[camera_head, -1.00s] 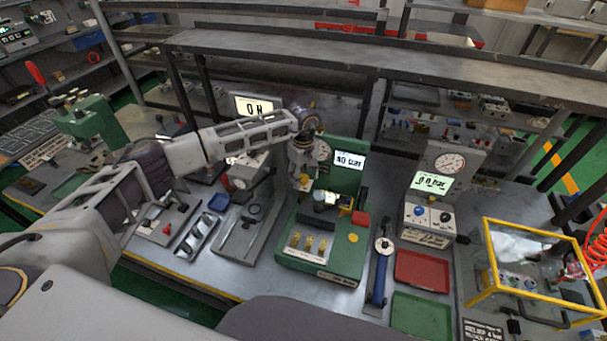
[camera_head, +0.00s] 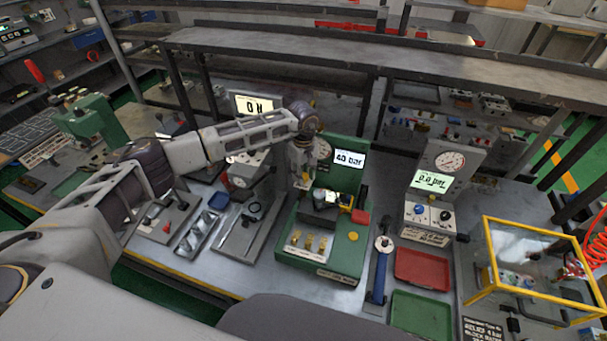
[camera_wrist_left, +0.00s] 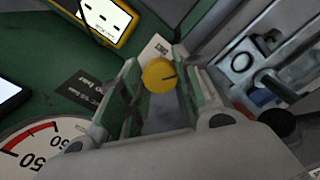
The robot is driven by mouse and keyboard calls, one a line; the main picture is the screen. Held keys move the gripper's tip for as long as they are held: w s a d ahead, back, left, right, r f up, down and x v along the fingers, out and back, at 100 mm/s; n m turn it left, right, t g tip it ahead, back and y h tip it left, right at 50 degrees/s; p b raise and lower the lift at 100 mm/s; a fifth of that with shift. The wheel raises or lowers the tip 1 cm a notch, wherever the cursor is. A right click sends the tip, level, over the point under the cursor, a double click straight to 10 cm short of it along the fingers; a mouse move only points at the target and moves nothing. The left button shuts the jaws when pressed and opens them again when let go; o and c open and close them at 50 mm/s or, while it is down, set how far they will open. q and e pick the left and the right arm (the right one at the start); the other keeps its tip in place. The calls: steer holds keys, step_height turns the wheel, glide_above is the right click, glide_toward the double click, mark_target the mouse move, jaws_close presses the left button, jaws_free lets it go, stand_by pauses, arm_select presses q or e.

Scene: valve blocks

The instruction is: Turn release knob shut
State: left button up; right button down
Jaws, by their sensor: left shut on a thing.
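The release knob is a small yellow round knob (camera_wrist_left: 160,76) with a dark line on its face. In the left wrist view it sits between the two fingers of my left gripper (camera_wrist_left: 162,92), which are shut on it. In the head view my left gripper (camera_head: 303,180) reaches down at the left rear of the green test stand (camera_head: 318,262), and I cannot make out the knob there. The stand's display (camera_head: 349,159) reads 40 bar. A round gauge (camera_wrist_left: 38,148) with a red arc shows in the left wrist view. My right gripper is not in view.
A red tray (camera_head: 422,269) and a green tray (camera_head: 420,316) lie right of the stand. A grey gauge unit (camera_head: 432,210) and a yellow-framed box (camera_head: 530,270) stand further right. A metal shelf runs behind.

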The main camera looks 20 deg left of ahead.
arm_select(q)
steer(key=shift+f+n+b, duration=0.1)
steer(key=shift+n+b, duration=0.95)
steer(key=shift+n, duration=0.25)
steer(key=n+b, duration=0.2)
steer(key=n, duration=0.1)
steer(key=shift+w, duration=0.1)
steer(key=n+b, duration=0.2)
steer(key=n, duration=0.2)
steer(key=shift+n+b, duration=0.9)
steer(key=shift+n, duration=1.1)
steer(key=o, duration=1)
